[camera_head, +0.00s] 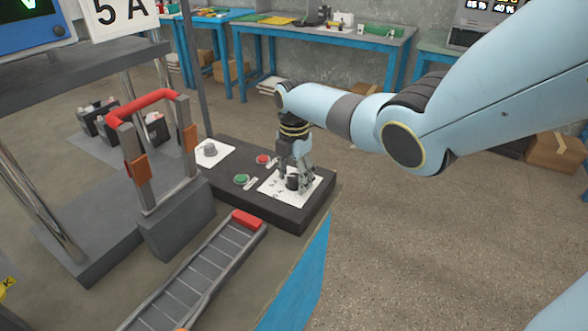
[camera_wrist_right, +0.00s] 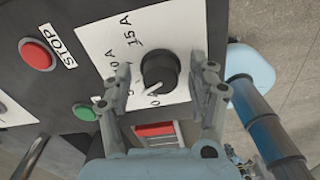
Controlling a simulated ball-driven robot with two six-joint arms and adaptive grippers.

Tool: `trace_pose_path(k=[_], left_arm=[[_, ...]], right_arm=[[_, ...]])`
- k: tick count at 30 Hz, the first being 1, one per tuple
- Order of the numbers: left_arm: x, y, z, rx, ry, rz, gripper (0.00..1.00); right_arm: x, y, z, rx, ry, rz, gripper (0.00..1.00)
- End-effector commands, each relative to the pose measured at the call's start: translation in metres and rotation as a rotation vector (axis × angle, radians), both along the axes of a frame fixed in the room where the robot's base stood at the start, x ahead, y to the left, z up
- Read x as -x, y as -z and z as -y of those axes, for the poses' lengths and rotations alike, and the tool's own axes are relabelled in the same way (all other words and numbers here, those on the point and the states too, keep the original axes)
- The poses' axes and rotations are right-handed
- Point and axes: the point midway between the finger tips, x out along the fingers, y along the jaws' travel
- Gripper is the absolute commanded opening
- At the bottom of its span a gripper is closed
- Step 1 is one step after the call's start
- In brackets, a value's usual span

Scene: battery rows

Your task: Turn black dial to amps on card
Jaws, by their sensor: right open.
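The black dial (camera_wrist_right: 160,70) sits on a white scale plate (camera_wrist_right: 178,30) with amp marks; 15 A reads clearly, and others are partly hidden by a finger. Its white pointer line is turned to the bottom of the wrist view, near the 0 mark. My right gripper (camera_wrist_right: 165,78) is open, with one finger on each side of the dial and gaps showing. In the head view the right gripper (camera_head: 298,178) is over the dial (camera_head: 292,183) on the dark control box (camera_head: 288,216). The card (camera_head: 122,12) reads 5 A. My left gripper is out of view.
The box also bears a red STOP button (camera_wrist_right: 37,54), a green button (camera_wrist_right: 85,112) and a grey knob (camera_head: 210,149) on another white plate. A ramp-like rack (camera_head: 205,268) and a red-handled frame (camera_head: 145,105) stand to the left. Open floor lies right.

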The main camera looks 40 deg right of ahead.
Motion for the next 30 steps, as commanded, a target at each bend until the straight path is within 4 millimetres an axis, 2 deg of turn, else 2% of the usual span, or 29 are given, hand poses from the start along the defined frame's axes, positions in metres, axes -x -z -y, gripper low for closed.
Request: trace_pose_path(k=[4,8,15,21,25,30], left_arm=[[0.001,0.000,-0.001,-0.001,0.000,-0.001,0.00],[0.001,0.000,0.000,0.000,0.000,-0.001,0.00],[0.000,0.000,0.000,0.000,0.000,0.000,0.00],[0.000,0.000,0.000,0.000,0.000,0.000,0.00],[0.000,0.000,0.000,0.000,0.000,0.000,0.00],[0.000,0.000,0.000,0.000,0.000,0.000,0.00]], right_arm=[[0.000,-0.005,0.001,0.001,0.001,0.001,0.59],[-0.001,-0.023,0.001,0.002,0.000,0.003,0.59],[-0.001,-0.078,0.001,0.002,-0.001,0.005,0.59],[-0.001,-0.110,0.000,0.001,-0.001,0.002,0.59],[0.000,-0.118,0.000,0.000,0.000,0.001,0.59],[0.000,-0.120,0.000,-0.001,0.000,-0.001,0.59]])
